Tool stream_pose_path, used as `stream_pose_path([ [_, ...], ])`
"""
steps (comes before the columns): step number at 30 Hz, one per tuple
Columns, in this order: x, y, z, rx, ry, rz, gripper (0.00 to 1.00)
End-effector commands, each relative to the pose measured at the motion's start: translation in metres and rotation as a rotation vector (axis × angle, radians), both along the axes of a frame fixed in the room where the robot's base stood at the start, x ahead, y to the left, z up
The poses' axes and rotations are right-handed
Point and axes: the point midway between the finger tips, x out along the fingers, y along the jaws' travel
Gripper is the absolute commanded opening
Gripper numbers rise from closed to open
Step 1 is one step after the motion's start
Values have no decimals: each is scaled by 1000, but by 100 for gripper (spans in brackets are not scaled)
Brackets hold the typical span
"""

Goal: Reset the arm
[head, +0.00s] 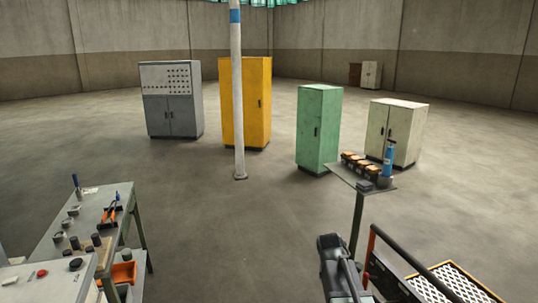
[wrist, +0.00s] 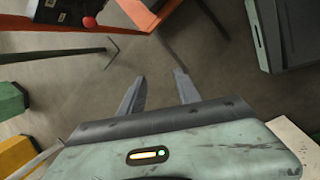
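My gripper (wrist: 159,76) shows in the wrist view with its two grey fingers spread apart. Only bare floor shows between them, and nothing is held. In the head view my dark arm (head: 341,262) stands at the bottom, right of the middle. Its fingers cannot be made out there.
A workbench (head: 72,224) with tools and an orange bin (head: 122,272) stand at left. A small stand (head: 357,183) with boxes and a blue bottle (head: 389,158) is right of the arm. A pole (head: 238,110) and cabinets are farther back. Open floor lies between.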

Motion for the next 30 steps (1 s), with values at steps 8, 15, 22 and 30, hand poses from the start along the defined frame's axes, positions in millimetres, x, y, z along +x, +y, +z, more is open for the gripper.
stream_pose_path([
  [8,-112,61,-5,285,20,-844,39],
  [15,-129,70,-5,327,23,-1312,39],
  [22,-128,69,-5,328,14,-1351,39],
  [30,-128,69,-5,329,13,-1349,39],
])
